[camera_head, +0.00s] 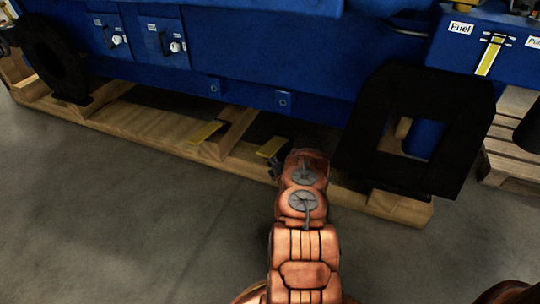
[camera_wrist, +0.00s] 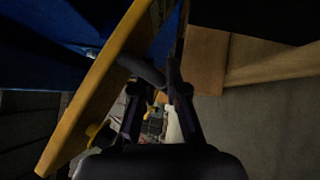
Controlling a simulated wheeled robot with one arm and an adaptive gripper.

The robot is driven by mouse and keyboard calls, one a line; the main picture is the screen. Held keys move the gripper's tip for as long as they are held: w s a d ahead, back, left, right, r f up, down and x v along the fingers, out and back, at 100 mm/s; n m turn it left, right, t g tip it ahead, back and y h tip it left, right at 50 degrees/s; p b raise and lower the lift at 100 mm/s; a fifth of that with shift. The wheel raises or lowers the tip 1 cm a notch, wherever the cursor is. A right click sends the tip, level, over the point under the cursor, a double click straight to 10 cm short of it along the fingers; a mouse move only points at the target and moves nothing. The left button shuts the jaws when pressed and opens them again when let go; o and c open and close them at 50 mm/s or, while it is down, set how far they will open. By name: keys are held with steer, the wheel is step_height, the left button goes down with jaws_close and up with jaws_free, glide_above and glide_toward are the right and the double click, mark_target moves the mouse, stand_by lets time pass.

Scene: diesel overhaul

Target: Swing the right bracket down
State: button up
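Two yellow-topped brackets sit low under the blue machine in the head view, a left bracket (camera_head: 205,132) and a right bracket (camera_head: 271,147). My gripper (camera_head: 276,167) is a small dark shape just below the right bracket, mostly hidden by my copper-coloured arm. In the wrist view a long yellow plate, which looks like the right bracket (camera_wrist: 92,93), runs diagonally close by on the left. A dark rounded piece crosses beside it near the left fingertip; I cannot tell whether they touch. My gripper (camera_wrist: 160,88) shows two fingers apart, with a gap between them.
The blue machine (camera_head: 270,60) rests on a wooden pallet (camera_head: 150,122). A black square frame (camera_head: 470,145) stands close to the right of my arm, and another black piece (camera_head: 50,62) is at far left. The grey floor (camera_head: 130,210) in front is clear.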

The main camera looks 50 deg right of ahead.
steer(key=o, duration=0.5)
steer(key=shift+d+r, duration=0.1)
steer(key=shift+c, duration=0.2)
steer(key=v, duration=1.2)
steer(key=shift+c, duration=0.4)
